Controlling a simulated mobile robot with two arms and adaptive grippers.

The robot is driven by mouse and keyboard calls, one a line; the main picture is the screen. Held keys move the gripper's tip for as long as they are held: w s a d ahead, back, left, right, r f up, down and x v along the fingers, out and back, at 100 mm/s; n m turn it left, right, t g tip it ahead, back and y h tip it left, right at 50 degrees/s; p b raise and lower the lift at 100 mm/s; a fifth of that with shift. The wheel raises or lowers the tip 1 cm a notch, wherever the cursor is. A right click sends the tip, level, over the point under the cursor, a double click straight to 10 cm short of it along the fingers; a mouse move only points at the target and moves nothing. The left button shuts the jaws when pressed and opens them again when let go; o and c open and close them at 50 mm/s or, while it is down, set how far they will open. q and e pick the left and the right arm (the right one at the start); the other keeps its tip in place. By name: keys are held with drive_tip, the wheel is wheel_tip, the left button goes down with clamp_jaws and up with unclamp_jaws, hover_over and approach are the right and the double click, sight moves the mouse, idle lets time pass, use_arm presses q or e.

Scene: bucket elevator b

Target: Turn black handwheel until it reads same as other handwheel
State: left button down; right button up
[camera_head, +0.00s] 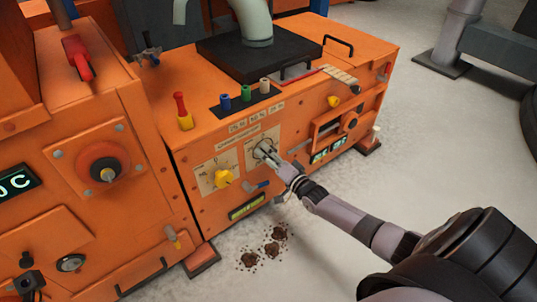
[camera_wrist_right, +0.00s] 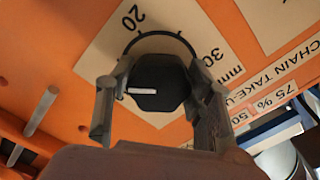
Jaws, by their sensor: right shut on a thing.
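The black handwheel (camera_wrist_right: 160,82) sits on a cream scale plate (camera_wrist_right: 135,45) marked 20 and 30 mm. Its white pointer line points left in the right wrist view. My right gripper (camera_head: 268,153) is shut on the black handwheel, with one finger on each side of it in the right wrist view (camera_wrist_right: 158,100). In the head view the fingers largely cover this wheel. The other handwheel, yellow (camera_head: 223,179), sits on its own plate to the left; its reading is too small to tell. My left gripper is not in view.
The orange machine front (camera_head: 210,214) carries a CHAIN TAKE-UP label (camera_wrist_right: 285,78) near the plates. A grey-blue handle (camera_head: 256,187) sticks out below the wheels. An orange cabinet (camera_head: 130,225) stands close on the left. Brown clumps (camera_head: 272,247) lie on the otherwise clear floor in front.

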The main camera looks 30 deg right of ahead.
drive_tip(key=shift+m, duration=1.1)
drive_tip(key=o, duration=1.2)
drive_tip(key=s, duration=0.8)
drive_tip(key=s+d, duration=0.1)
drive_tip(key=s, duration=0.3)
